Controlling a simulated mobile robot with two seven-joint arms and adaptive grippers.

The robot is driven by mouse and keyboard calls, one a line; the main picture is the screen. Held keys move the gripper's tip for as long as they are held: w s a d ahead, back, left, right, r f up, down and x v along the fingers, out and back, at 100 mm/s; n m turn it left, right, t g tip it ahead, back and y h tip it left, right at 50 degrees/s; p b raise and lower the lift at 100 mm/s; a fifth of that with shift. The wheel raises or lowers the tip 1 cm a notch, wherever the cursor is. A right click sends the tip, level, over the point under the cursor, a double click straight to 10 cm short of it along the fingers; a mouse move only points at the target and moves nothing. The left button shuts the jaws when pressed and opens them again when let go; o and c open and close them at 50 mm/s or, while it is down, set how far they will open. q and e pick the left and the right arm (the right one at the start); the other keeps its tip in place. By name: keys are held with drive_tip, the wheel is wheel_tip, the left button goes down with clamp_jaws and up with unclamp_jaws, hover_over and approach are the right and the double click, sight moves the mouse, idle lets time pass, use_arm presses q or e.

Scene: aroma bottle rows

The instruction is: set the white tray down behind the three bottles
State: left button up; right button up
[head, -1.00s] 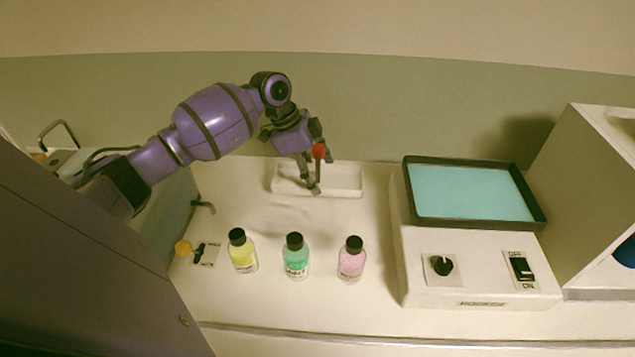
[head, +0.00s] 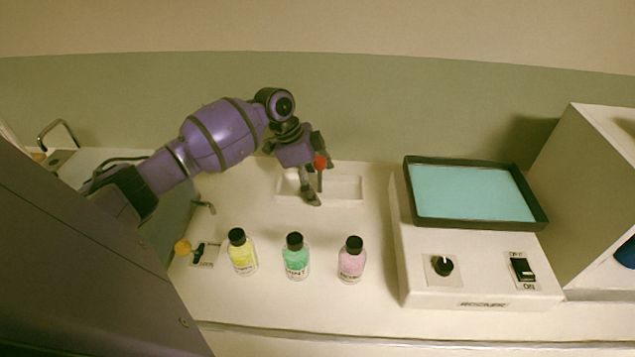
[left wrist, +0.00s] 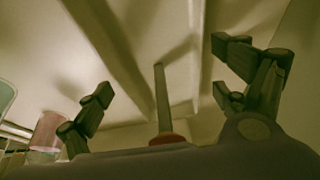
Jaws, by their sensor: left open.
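The shallow white tray (head: 345,203) lies behind the three bottles in the head view and looks flat on the counter. The yellow bottle (head: 243,257), green bottle (head: 296,262) and pink bottle (head: 351,264) stand upright in a row, black-capped. My left gripper (head: 311,190) is open over the tray's left half and hides part of it. In the left wrist view its fingers (left wrist: 162,98) are spread, with a thin rod and red collar (left wrist: 167,139) between them. Any finger contact with the tray is unclear. My right gripper is out of view.
A white rocker machine (head: 480,275) with a dark-rimmed blue-green top (head: 470,192) stands right of the tray. Bare counter (head: 318,223) separates the tray and bottles. The wall is behind.

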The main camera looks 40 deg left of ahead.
use_arm(q)
drive_tip(key=shift+r, duration=0.1)
drive_tip(key=v, duration=1.2)
